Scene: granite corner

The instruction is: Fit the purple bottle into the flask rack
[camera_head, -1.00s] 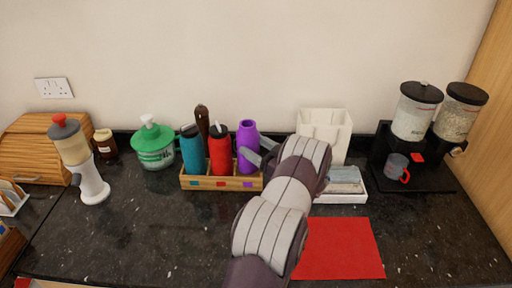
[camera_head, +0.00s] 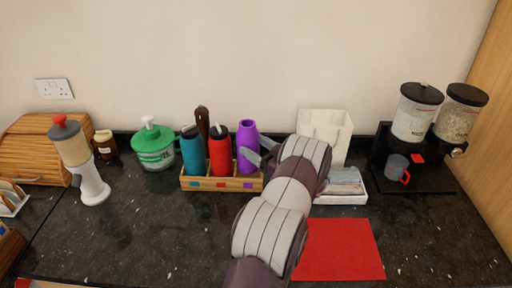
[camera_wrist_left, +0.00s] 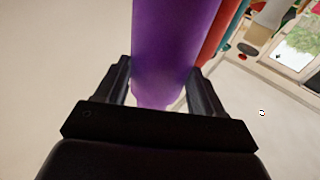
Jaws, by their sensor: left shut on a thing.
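The purple bottle (camera_head: 247,136) stands upright at the right end of the wooden flask rack (camera_head: 222,185), above the purple mark. Its lower end is hidden behind the rack's front wall, so I cannot tell whether it rests on the bottom. My left gripper (camera_head: 257,156) reaches it from the right and is shut on it. In the left wrist view the purple bottle (camera_wrist_left: 172,40) lies between the two fingers of my left gripper (camera_wrist_left: 161,88). A teal bottle (camera_head: 191,152) and a red bottle (camera_head: 220,154) stand in the rack's other compartments. My right gripper is out of view.
A green-lidded jar (camera_head: 154,145) stands left of the rack, and a brown object (camera_head: 202,120) stands behind it. A white holder (camera_head: 326,130) and white tray (camera_head: 341,198) are to the right. A red mat (camera_head: 345,250) lies in front. The counter before the rack is clear.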

